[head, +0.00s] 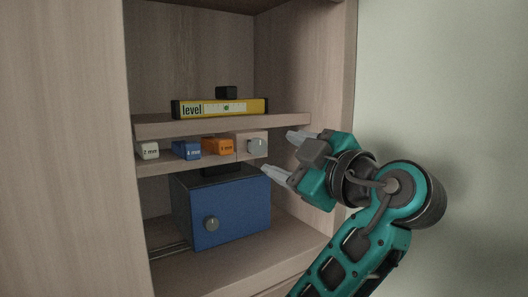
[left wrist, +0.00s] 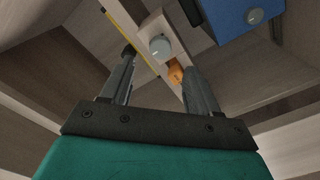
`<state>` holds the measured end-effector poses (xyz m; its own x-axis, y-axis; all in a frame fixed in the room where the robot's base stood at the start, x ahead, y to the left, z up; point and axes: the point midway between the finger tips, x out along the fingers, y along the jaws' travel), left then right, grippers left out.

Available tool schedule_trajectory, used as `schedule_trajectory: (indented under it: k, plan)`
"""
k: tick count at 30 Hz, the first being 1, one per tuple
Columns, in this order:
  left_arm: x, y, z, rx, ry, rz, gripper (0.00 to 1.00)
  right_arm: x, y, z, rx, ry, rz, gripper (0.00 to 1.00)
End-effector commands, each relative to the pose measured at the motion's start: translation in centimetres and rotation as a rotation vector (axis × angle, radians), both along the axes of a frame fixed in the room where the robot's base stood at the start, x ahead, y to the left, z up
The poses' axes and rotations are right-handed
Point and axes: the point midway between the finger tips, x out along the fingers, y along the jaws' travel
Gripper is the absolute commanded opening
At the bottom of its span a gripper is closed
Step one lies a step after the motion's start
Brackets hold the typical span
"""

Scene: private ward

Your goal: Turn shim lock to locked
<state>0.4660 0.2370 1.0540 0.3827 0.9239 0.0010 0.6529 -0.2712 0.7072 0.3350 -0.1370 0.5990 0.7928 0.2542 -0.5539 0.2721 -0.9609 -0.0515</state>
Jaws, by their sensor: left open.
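The shim lock is a round grey knob (head: 256,147) with a pale mark, on a light wooden block (head: 243,146) at the right end of the middle shelf. In the left wrist view the knob (left wrist: 160,47) shows just beyond and between the fingertips. My left gripper (head: 278,151) is open and empty, just right of the knob, with its two fingers pointing at it. The fingers look apart from the knob. My right gripper is not in view.
White (head: 148,150), blue (head: 187,150) and orange (head: 217,146) shim blocks sit left of the knob. A yellow level (head: 222,108) lies on the shelf above. A blue box with a knob (head: 229,211) stands below. The cabinet's right wall (head: 328,75) is close to my gripper.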

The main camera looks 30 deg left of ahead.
Motion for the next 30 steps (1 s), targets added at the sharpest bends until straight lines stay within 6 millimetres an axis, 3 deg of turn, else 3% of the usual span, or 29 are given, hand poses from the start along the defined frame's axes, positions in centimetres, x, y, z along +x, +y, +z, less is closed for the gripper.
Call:
schedule_trajectory:
  k: [3,9,23,30]
  plan:
    - [0.9,2.4,-0.1,0.001,-0.001,0.004,0.60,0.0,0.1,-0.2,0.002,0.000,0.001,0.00]
    - [2.1,5.1,-0.1,0.001,0.001,0.002,0.60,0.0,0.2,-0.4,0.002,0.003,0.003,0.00]
    - [2.6,6.2,0.0,0.000,0.001,-0.001,0.60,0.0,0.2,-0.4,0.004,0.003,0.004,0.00]
    - [2.6,6.2,0.0,0.000,0.001,-0.001,0.37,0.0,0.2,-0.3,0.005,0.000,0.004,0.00]
